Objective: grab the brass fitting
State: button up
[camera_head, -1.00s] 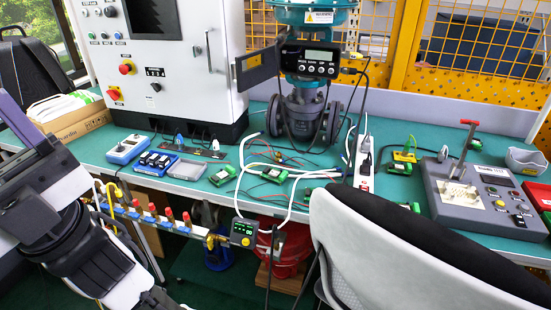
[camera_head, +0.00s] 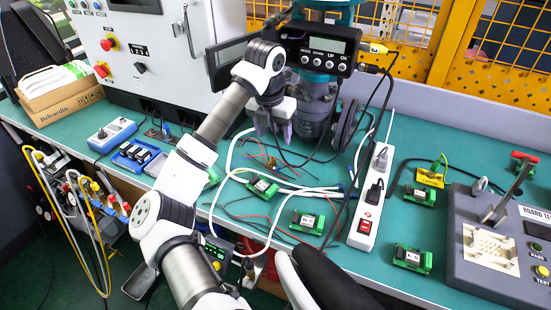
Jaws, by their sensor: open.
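My gripper (camera_head: 272,132) hangs fingers-down over the bench, in front of the valve base. Its fingers are apart and I see nothing between them. A small yellowish piece (camera_head: 272,163) lies among thin wires on the green bench, just below the fingertips in the picture. It is too small to tell for sure whether it is the brass fitting. My arm hides part of the bench to the left of the wires.
The valve positioner (camera_head: 318,48) stands behind my gripper, with cables hanging. A white power strip (camera_head: 372,200), white cables and green modules (camera_head: 308,221) lie to the right and in front. A board tester (camera_head: 490,250) stands at right. A dark chair back (camera_head: 330,285) is in front.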

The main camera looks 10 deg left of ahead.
aim_at(274, 160)
jog(key=f, duration=0.4)
jog(key=f+p, duration=0.1)
jog(key=f, duration=0.1)
jog(key=shift+w+a+f, duration=0.1)
jog(key=shift+w+f, duration=0.25)
jog(key=shift+w+f+p, duration=0.2)
jog(key=shift+f+p, duration=0.2)
jog(key=shift+f, duration=0.5)
jog(key=shift+w+f+p, duration=0.15)
jog(key=shift+f+p, duration=0.2)
jog(key=shift+f, duration=0.5)
jog(key=shift+w+f+p, duration=0.2)
jog(key=shift+f+p, duration=0.2)
jog(key=shift+f, duration=0.5)
jog(key=c, duration=1)
jog(key=shift+c, duration=0.3)
jog(key=shift+r, duration=0.1)
